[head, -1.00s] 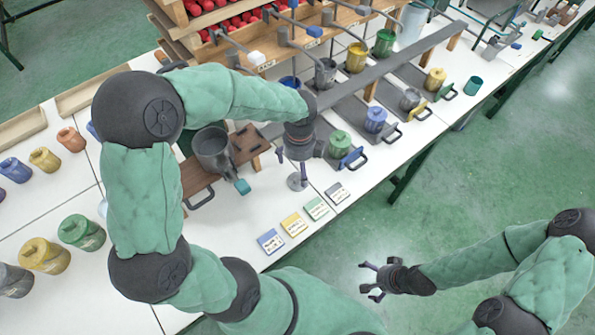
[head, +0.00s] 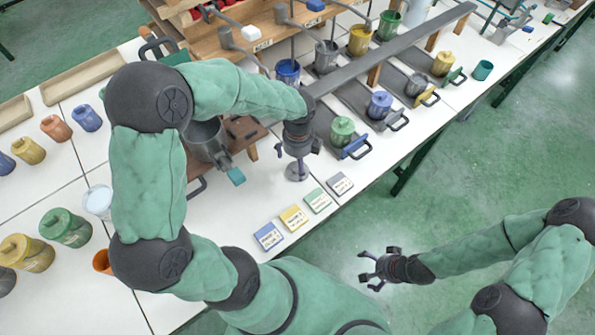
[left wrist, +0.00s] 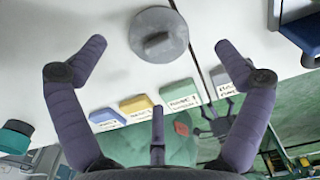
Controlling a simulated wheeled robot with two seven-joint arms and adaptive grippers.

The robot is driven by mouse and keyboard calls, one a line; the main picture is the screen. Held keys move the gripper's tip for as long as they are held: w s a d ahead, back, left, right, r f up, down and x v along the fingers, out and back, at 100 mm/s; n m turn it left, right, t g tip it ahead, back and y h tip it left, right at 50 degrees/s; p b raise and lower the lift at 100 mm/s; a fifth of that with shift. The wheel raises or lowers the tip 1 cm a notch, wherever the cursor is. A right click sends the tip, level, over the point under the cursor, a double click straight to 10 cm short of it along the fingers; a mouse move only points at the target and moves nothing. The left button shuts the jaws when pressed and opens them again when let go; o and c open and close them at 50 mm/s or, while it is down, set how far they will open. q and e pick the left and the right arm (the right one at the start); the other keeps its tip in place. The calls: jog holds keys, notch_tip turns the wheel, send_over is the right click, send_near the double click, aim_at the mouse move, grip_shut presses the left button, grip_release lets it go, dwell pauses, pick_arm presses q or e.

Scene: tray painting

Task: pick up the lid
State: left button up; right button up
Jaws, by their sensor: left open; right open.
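A round grey lid (head: 297,174) with a knob on top lies flat on the white table near its front edge. It also shows in the left wrist view (left wrist: 160,22), beyond and between the fingertips. My left gripper (head: 297,152) is open and empty, pointing down just above the lid. My right gripper (head: 370,270) is open and empty, out over the floor in front of the table.
Several colored label cards (head: 293,217) lie in front of the lid. A grey pot (head: 203,140) stands on a wooden stand to the left. A green lidded pot (head: 342,130) with a blue-handled tray stands to the right. More pots line the table behind.

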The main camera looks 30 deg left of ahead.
pick_arm(q)
notch_tip(320, 180, down, 5)
jog(key=shift+r+b, duration=0.1)
jog(key=shift+b, duration=1.15)
jog(key=shift+d, duration=0.1)
jog(key=shift+r, duration=0.1)
jog(key=shift+s, duration=0.1)
jog(key=c, duration=1.2)
